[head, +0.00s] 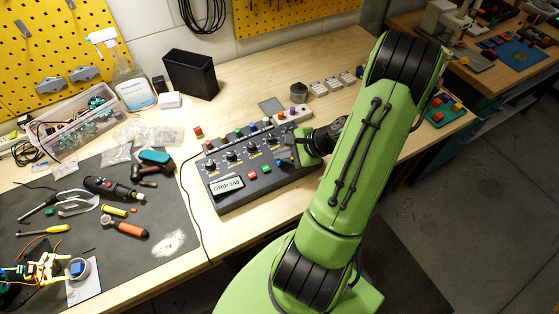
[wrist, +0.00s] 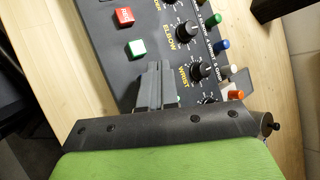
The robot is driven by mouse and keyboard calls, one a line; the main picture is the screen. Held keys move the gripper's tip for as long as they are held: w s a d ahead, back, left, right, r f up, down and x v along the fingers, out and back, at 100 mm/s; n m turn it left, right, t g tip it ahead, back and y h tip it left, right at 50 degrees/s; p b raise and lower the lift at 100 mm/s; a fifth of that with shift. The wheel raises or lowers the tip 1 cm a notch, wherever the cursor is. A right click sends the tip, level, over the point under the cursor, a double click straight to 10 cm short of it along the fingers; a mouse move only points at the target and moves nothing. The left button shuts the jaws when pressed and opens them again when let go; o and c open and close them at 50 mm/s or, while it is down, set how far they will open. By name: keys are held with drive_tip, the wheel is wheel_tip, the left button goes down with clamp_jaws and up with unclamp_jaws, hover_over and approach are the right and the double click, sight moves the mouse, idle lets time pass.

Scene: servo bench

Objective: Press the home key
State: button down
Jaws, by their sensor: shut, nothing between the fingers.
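A dark control box (head: 235,200) lies on the bench in the head view. It has a lit display reading GRIP 140 (head: 227,186), a red key (head: 252,175) and a green key (head: 265,169). In the wrist view the red key (wrist: 124,16) and the green key (wrist: 137,48) carry small pale labels that I cannot read, so I cannot tell which is home. My gripper (wrist: 155,68) is shut and empty, its tips over the panel, just right of and below the green key in the wrist view. I cannot tell how high they are above the panel.
Black knobs, including a wrist knob (wrist: 194,71), and coloured pegs (wrist: 222,45) stand beside the fingers. Left of the box lie a dark mat (head: 70,205) with tools and a thin cable. A black bin (head: 190,74) stands behind. The bench front is bare.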

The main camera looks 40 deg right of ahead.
sight(283, 163)
drive_tip(key=shift+f, duration=0.15)
drive_tip(key=shift+f+b, duration=0.3)
drive_tip(key=shift+f+b, duration=0.35)
drive_tip(key=shift+f, duration=0.1)
idle(0.5)
drive_tip(key=shift+r, duration=0.1)
drive_tip(key=shift+r+p, duration=0.8)
drive_tip(key=shift+p, duration=0.05)
wheel_tip(283, 163, up, 5)
drive_tip(key=p, duration=0.4)
drive_tip(key=shift+r+p, duration=0.15)
drive_tip(key=shift+p, duration=0.15)
